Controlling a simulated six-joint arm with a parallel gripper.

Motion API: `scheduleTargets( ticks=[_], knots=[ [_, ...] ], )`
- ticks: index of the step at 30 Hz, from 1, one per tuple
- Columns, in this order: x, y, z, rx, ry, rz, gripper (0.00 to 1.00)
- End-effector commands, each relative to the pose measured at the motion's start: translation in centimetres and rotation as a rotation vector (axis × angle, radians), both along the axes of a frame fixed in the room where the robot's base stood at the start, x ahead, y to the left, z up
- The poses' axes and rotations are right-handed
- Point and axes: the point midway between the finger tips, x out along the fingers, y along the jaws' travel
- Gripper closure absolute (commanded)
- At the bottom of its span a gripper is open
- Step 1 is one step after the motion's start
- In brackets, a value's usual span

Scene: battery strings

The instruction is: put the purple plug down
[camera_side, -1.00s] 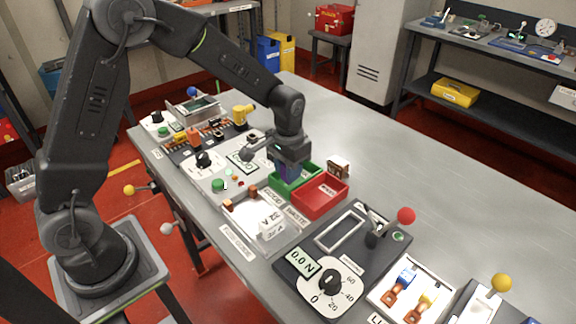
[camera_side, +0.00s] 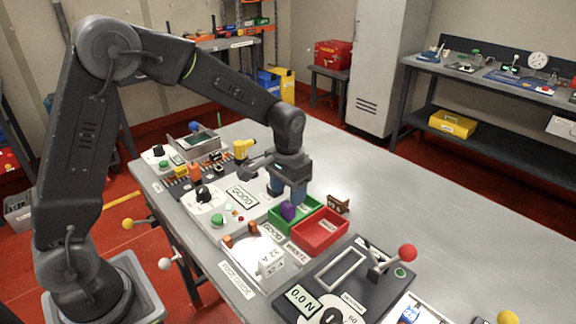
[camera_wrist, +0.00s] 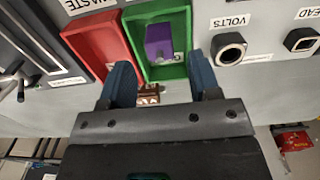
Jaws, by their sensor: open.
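The purple plug (camera_side: 289,210) is inside the green GOOD tray (camera_side: 311,203), apart from my fingers and looking tilted in the side view. In the wrist view the purple plug (camera_wrist: 159,42) lies within the walls of the green tray (camera_wrist: 184,71). I cannot tell whether it fully rests on the tray floor. My gripper (camera_side: 288,191) is over the tray's far side, with its blue fingers apart and nothing between them. The wrist view shows my gripper (camera_wrist: 162,74) with one finger on each side of the green tray's near end.
The red WASTE tray (camera_side: 341,222) stands right beside the green tray. A small brown block (camera_side: 339,203) is behind it. A white fixture (camera_side: 270,262) and a panel with a red-knobbed lever (camera_side: 406,253) are at the front.

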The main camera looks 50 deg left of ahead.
Motion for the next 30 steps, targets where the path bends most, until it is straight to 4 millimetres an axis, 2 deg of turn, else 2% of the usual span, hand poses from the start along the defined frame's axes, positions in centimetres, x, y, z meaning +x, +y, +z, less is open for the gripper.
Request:
scheduleTargets(
  ticks=[3,9,15,21,23,26,30],
  knots=[
    [0.1,0.0,2.9,0.000,-0.006,0.000,0.43],
    [0.0,0.0,6.6,0.000,-0.003,0.000,0.43],
    [0.0,0.0,8.4,0.000,-0.001,0.000,0.43],
    [-0.4,0.0,9.0,0.000,-0.008,0.000,0.43],
    [-1.1,0.0,9.7,0.000,-0.025,0.000,0.43],
    [-3.2,0.0,11.6,0.000,-0.077,0.000,0.43],
    [-8.1,0.1,14.2,0.000,-0.179,0.000,0.43]
  ],
)
